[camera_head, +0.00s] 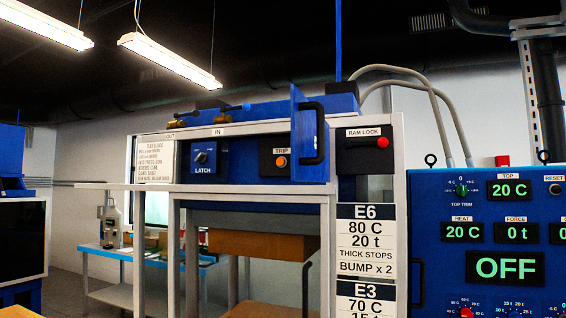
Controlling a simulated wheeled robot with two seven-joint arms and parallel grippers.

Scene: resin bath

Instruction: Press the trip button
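The trip button (281,161) is a small round orange button on a dark plate, under a label reading TRIP. The plate sits on a blue front panel (238,157) below a narrow shelf. To its left on the same panel is the LATCH knob (201,157). Neither of my grippers shows in the head view, so their distance from the button cannot be seen. Nothing covers the button.
A blue door with a black handle (312,133) stands out just right of the button. Further right are a red RAM LOCK knob (382,142) and a blue control cabinet (487,220) reading OFF. White posts frame the panel. A blue-topped bench (110,252) stands behind.

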